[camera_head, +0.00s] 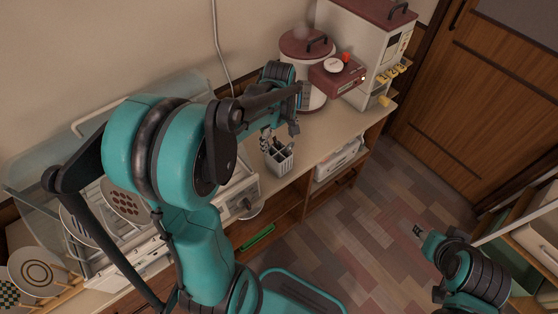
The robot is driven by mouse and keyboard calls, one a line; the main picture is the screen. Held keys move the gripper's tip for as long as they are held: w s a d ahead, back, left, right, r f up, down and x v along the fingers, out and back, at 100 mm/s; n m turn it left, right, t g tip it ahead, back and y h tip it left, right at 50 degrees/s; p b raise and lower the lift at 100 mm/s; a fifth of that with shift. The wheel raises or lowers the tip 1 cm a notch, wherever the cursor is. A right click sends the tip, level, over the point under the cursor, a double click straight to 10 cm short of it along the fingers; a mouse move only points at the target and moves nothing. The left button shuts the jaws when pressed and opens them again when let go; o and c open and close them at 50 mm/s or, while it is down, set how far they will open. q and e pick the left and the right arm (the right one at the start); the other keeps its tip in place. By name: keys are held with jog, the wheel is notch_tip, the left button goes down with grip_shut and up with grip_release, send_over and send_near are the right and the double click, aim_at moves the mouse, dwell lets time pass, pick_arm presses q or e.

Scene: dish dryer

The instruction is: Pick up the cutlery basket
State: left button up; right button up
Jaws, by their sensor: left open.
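The cutlery basket (280,165) is a small white slotted holder with cutlery standing in it, near the front edge of the counter. My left gripper (282,132) is above and just behind the basket in the picture, open. The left arm and wrist partly hide the space around it, so I cannot tell whether the fingers touch the cutlery. My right gripper (418,231) is low at the right, over the floor and far from the basket; its finger state is too small to tell.
A white rice cooker (303,55) and a larger white appliance (372,40) stand behind on the counter (325,125). A dish dryer with plates (125,203) is at the left, partly behind my arm. Open floor (365,225) lies in front; a wooden door is at upper right.

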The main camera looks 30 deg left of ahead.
aim_at(279, 156)
pick_arm(q)
notch_tip(279, 156, down, 3)
jog(key=shift+a+f+b, duration=0.1)
jog(key=shift+b, duration=0.5)
notch_tip(279, 156, down, 4)
jog(key=shift+f+b, duration=0.1)
jog(key=shift+b, duration=1.15)
jog(key=shift+f, duration=0.45)
jog(key=shift+r, duration=0.1)
jog(key=shift+c, duration=0.6)
jog(key=c, duration=1.1)
